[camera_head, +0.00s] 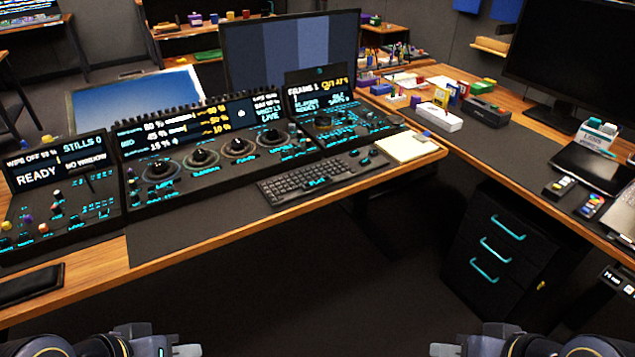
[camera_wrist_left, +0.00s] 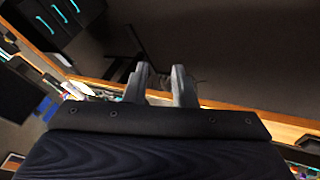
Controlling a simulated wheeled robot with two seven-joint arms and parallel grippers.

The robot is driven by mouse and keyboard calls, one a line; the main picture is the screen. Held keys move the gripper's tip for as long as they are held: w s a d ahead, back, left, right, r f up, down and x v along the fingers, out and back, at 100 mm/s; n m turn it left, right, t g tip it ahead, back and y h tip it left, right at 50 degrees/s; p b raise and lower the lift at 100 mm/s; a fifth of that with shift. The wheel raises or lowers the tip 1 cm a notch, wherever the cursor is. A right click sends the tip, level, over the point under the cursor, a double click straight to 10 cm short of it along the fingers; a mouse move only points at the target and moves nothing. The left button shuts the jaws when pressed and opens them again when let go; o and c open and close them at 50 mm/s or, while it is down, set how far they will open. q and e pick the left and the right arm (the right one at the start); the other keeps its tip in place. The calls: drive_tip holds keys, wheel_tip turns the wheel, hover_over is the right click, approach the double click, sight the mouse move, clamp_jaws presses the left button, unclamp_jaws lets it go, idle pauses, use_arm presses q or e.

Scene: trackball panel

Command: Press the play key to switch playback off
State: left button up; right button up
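A black keyboard (camera_head: 280,190) lies on the dark desk mat in front of the trackball panel (camera_head: 215,150). Cyan lettering that seems to read PLAY (camera_head: 318,182) shows near the keyboard's middle; I cannot make out the key's exact shape or state. My left gripper (camera_head: 187,346) is at the bottom edge of the head view, well short of the desk. In the left wrist view its two fingers (camera_wrist_left: 162,86) stand apart with nothing between them. My right gripper (camera_head: 446,349) is at the bottom edge, right of centre, away from the keyboard; its finger gap is unclear.
The wooden desk edge (camera_head: 215,243) runs between my grippers and the keyboard. A side panel reading READY (camera_head: 58,180) stands at the left. A notepad (camera_head: 405,147) lies right of the keyboard. A drawer unit (camera_head: 510,255) stands under the right desk. Dark floor lies open in front.

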use_arm(q)
clamp_jaws()
idle(1.4)
